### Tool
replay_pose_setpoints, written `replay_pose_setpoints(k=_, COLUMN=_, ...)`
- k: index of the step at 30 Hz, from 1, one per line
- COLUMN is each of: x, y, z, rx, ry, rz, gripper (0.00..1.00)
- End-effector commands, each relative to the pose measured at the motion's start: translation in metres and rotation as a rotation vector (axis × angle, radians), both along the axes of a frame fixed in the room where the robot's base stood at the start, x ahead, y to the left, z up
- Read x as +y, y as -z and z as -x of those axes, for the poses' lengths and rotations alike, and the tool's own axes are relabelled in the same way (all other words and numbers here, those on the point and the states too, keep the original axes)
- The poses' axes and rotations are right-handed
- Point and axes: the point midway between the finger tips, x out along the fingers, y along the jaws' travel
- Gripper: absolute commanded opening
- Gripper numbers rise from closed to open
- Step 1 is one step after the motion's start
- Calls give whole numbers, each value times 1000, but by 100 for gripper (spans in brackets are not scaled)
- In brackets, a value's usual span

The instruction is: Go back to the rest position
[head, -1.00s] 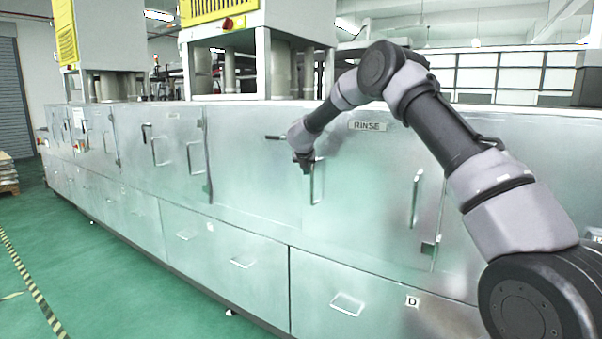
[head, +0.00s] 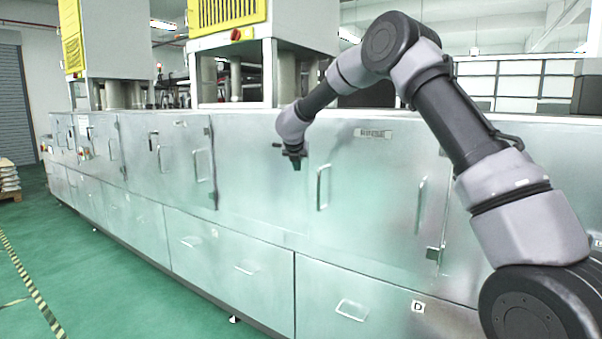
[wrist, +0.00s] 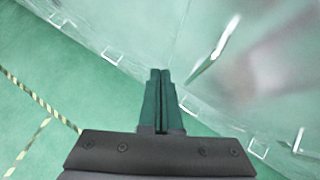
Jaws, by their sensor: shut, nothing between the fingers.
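My gripper (head: 296,165) is in front of the long metal washing line, left of a vertical door handle (head: 323,187). Its fingers point downward in the head view. In the wrist view my gripper (wrist: 160,75) shows its two fingers together with nothing between them. The same kind of bar handle (wrist: 214,50) shows blurred, right of the fingers and apart from them.
The metal cabinet front (head: 262,190) fills the middle, with doors above and drawers below. A drawer handle (head: 351,310) juts out beside the label D. The green floor (head: 110,290) is open at the lower left, with striped tape (head: 32,285).

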Motion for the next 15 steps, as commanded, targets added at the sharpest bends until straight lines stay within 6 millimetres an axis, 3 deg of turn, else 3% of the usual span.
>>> replay_pose_setpoints(k=5, x=-6, y=-29, z=3, rx=-50, ry=-54, rz=33, gripper=0)
replay_pose_setpoints(k=8, x=-21, y=-76, z=5, rx=-147, ry=-172, rz=117, gripper=0)
replay_pose_setpoints(k=11, x=-41, y=-136, z=18, rx=-272, ry=-347, rz=258, gripper=0)
replay_pose_setpoints(k=15, x=-67, y=-205, z=57, rx=-417, ry=-609, rz=505, gripper=0)
